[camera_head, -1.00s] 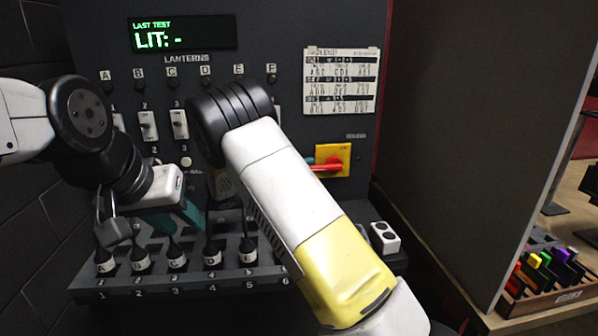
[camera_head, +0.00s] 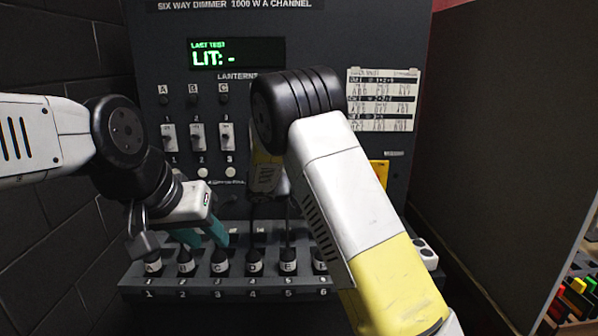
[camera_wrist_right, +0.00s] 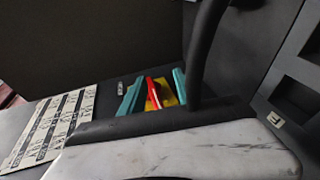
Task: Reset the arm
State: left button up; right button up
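My left gripper (camera_head: 204,235) comes in from the left in the head view. Its two teal fingers stand apart above the labelled plugs on the lower shelf, with nothing seen between them. My right arm (camera_head: 340,180) reaches up across the middle of the head view and hides its own gripper there. In the right wrist view my right gripper (camera_wrist_right: 154,94) shows two teal fingers apart. A red lever handle (camera_wrist_right: 152,92) lies between them, with gaps at its sides, in front of a yellow plate (camera_wrist_right: 168,96). The yellow plate's edge shows in the head view (camera_head: 379,174).
The dark dimmer panel has a green display (camera_head: 236,54) reading "LIT: -" and white switches (camera_head: 197,137). A row of plugs (camera_head: 219,262) stands on a shelf below. A paper chart (camera_head: 382,100) is at right. A rack of coloured pieces (camera_head: 575,300) sits lower right.

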jog(key=s+d+r+m+g+y, duration=0.1)
jog(key=s+d+m+g+y, duration=0.3)
jog(key=s+y, duration=0.8)
jog(key=s+a+r+t+y, duration=0.2)
jog(key=s+r+t, duration=0.1)
jog(key=s, duration=0.6)
jog(key=s+a+r+n+t+y, duration=0.1)
jog(key=s+a+r+t+y, duration=0.1)
jog(key=s, duration=0.6)
notch_tip(320, 180, up, 2)
jog(key=shift+s+a+r+t+y, duration=0.1)
jog(key=shift+s+a+t+y, duration=0.3)
jog(key=shift+t, duration=0.3)
